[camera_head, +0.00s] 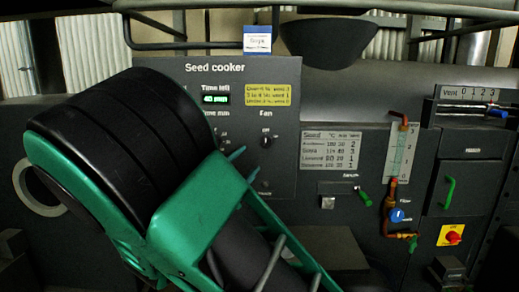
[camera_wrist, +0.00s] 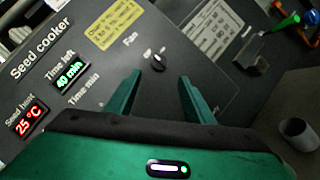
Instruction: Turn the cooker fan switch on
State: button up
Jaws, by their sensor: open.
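The seed cooker panel (camera_head: 220,79) is dark grey with white lettering. The fan switch (camera_head: 268,142) is a small black knob under the word "Fan"; it also shows in the wrist view (camera_wrist: 158,62). My gripper (camera_wrist: 157,84) is green, with its two fingers apart and empty. In the wrist view the fan switch lies just beyond the fingertips, between their lines, and nothing shows between the fingers. In the head view my arm covers the lower left of the panel, and the fingertips (camera_head: 241,164) are below and left of the switch.
A green display (camera_head: 215,99) reads 40 min, and a red display (camera_wrist: 27,121) reads 25 °C. A yellow note (camera_head: 272,96) is above the switch. To the right are a seed table plate (camera_head: 329,151), a green-handled lever (camera_head: 364,197), a copper pipe (camera_head: 391,205) and a red button (camera_head: 453,237).

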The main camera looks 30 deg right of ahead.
aim_at(264, 144)
jog(key=x, duration=1)
jog(key=shift+w+d+r, duration=0.15)
jog(key=shift+d, duration=0.1)
jog(key=c, duration=1)
